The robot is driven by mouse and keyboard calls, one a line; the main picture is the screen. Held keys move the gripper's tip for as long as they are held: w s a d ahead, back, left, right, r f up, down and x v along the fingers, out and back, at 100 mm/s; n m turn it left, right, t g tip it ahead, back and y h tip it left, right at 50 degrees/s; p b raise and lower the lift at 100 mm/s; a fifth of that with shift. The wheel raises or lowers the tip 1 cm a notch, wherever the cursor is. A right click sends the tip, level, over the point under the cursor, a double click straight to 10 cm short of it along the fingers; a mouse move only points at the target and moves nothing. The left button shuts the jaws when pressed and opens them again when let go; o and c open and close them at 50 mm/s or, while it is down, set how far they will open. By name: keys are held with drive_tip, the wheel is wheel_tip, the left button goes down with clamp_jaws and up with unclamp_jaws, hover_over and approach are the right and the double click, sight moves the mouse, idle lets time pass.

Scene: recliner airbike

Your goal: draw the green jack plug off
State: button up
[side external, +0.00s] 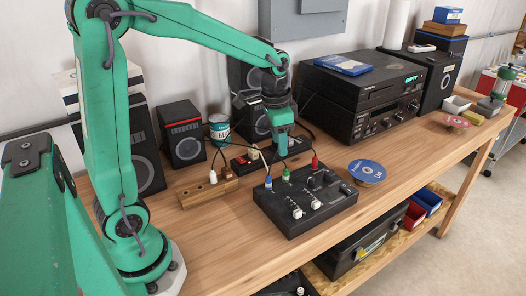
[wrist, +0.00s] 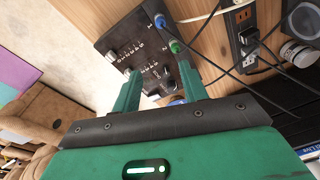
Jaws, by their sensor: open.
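The green jack plug (side external: 286,174) stands upright in the back edge of a black mixer box (side external: 335,205), between a blue plug (side external: 268,183) and a red plug (side external: 314,162). In the wrist view the green plug (wrist: 176,47) sits at the box's edge, with a dark cable running from it. My gripper (side external: 281,152) hangs above the back of the box, apart from the green plug. In the wrist view my gripper (wrist: 160,68) is open and empty, and the green plug lies beyond the right fingertip. The red plug is not visible there.
A wooden block (side external: 207,191) with a white plug stands left of the box. Speakers (side external: 182,134) and a black stereo stack (side external: 365,92) stand at the back. A disc stack (side external: 367,171) is right; the front bench is clear.

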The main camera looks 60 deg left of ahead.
drive_tip(key=m+g, duration=0.1)
hover_over(286, 170)
wheel_tip(286, 170, down, 6)
drive_tip(key=shift+f, duration=0.1)
drive_tip(key=shift+f, duration=0.1)
drive_tip(key=shift+f, duration=3.75)
clamp_jaws()
